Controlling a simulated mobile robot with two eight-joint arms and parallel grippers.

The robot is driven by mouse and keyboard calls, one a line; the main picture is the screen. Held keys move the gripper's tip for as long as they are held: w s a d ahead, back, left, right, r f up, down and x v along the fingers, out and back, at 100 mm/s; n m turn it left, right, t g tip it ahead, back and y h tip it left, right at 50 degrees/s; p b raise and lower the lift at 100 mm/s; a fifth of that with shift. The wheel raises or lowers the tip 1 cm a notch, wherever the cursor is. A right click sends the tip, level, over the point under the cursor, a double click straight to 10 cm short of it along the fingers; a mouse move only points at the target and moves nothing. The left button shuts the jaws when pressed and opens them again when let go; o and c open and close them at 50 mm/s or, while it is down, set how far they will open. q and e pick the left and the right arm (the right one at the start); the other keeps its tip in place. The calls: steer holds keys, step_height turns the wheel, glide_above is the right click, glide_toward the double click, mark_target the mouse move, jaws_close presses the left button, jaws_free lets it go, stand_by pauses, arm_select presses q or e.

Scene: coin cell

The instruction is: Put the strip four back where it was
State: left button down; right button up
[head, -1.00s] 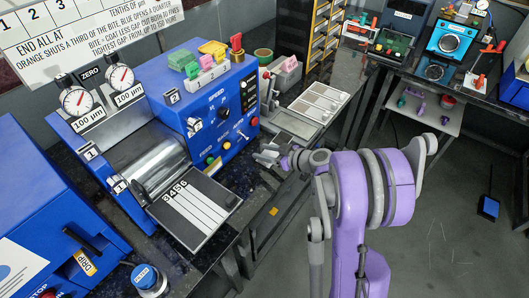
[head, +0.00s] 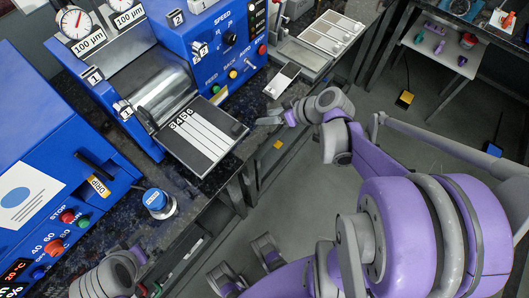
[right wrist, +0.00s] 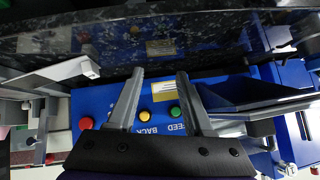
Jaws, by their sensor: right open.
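A dark tray (head: 208,168) sticks out from the blue roller machine (head: 150,30). Pale strips lie side by side on it behind the labels 3, 4, 5 and 6. Strip four (head: 201,141) appears to be the second from the left. My right gripper (head: 265,121) is just off the tray's right corner. The right wrist view shows its two fingers (right wrist: 158,78) spread with nothing between them, in front of the blue panel with the FEED and BACK buttons. Purple and grey parts of mine show at the lower left of the head view, but I cannot make out the left fingers.
A small plate with a knob (head: 282,81) lies behind my right gripper. A blue-topped round pot (head: 158,202) is near the bench edge, beside a blue oven (head: 40,150).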

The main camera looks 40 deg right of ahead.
arm_select(q)
steer(key=shift+s, duration=0.1)
arm_select(e)
steer(key=s+a+m+g+h, duration=0.1)
steer(key=s+a+g+h, duration=0.2)
steer(key=s+a, duration=0.8)
steer(key=shift+s+a+f+m+h, duration=0.25)
steer(key=shift+s+f+m+h, duration=0.2)
steer(key=shift+h, duration=0.15)
arm_select(q)
step_height(320, 180, up, 6)
steer(key=w+p, duration=0.1)
steer(key=p, duration=0.4)
arm_select(e)
step_height(320, 180, up, 6)
steer(key=w, duration=0.1)
arm_select(q)
steer(key=shift+w, duration=0.1)
arm_select(e)
steer(key=shift+w, duration=0.1)
